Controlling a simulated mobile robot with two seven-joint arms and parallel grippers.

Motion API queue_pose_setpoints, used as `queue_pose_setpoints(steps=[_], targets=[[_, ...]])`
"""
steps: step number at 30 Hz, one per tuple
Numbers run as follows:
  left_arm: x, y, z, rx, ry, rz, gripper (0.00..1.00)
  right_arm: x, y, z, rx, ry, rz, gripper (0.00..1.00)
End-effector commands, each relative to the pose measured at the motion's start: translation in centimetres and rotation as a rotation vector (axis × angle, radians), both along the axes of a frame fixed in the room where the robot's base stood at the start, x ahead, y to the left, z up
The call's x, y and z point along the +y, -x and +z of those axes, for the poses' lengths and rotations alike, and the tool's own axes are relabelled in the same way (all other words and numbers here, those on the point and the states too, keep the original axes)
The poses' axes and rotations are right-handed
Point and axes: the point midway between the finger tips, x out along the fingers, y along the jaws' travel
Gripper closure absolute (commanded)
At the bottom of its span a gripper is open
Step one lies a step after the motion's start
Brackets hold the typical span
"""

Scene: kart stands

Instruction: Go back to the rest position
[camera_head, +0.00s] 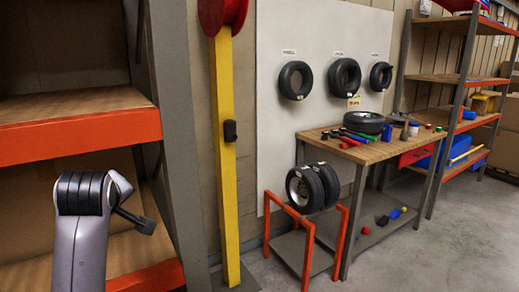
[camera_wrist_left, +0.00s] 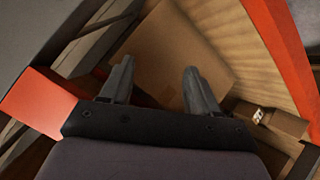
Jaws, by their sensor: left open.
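My left arm rises at the lower left of the head view, in front of the shelf rack. My left gripper (camera_wrist_left: 160,85) shows in the left wrist view with its two fingers well apart and nothing between them. Behind the fingers is a cardboard box (camera_wrist_left: 180,40) on the rack. My right gripper is not in either view.
The orange-edged shelf rack (camera_head: 80,137) stands close on the left. A yellow post (camera_head: 225,150), a red tire stand (camera_head: 307,245) holding wheels, and a cluttered workbench (camera_head: 380,150) stand further right. Open floor (camera_head: 430,255) lies at the lower right.

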Motion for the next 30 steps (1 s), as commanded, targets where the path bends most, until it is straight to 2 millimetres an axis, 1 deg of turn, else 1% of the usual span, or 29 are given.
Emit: queue_pose_setpoints(steps=[1,2,3,5,6,8,9,11,12,14,15,17,18,22,24,27,30], targets=[[0.0,1.0,-2.7,0.051,-0.03,-0.036,0.39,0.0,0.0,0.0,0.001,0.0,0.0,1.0],[-0.1,1.6,-4.1,0.077,-0.048,-0.06,0.39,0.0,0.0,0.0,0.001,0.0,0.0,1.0],[-0.2,2.4,-5.8,0.112,-0.07,-0.093,0.39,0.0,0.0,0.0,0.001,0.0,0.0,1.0],[-0.4,3.8,-8.3,0.163,-0.104,-0.143,0.39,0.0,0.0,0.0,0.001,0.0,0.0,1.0],[-0.5,4.8,-9.9,0.197,-0.125,-0.178,0.39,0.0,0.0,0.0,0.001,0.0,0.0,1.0],[-0.7,6.4,-12.2,0.246,-0.155,-0.231,0.39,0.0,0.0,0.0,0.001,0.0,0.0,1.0],[-0.9,7.6,-13.7,0.28,-0.175,-0.268,0.39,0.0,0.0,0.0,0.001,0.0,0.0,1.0],[-1.2,9.4,-15.8,0.329,-0.203,-0.326,0.39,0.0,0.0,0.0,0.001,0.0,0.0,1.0],[-1.5,10.6,-17.1,0.36,-0.22,-0.367,0.39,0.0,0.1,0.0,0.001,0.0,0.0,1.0],[-1.8,12.6,-18.9,0.406,-0.245,-0.428,0.39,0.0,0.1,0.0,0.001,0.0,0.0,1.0],[-2.0,14.0,-20.1,0.437,-0.26,-0.469,0.39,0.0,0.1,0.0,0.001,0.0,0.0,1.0],[-2.4,16.2,-21.7,0.479,-0.281,-0.534,0.39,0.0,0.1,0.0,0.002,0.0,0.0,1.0],[-2.7,17.7,-22.6,0.508,-0.293,-0.578,0.39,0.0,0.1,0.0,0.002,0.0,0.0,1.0],[-3.7,22.6,-25.3,0.593,-0.328,-0.728,0.39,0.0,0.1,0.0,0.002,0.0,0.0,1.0],[-4.2,25.1,-26.3,0.631,-0.339,-0.804,0.39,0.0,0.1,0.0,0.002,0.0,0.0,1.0],[-5.0,28.5,-27.3,0.676,-0.351,-0.909,0.39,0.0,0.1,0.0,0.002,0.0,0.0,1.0],[-5.7,31.6,-27.9,0.713,-0.357,-1.006,0.39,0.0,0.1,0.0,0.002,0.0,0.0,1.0]])
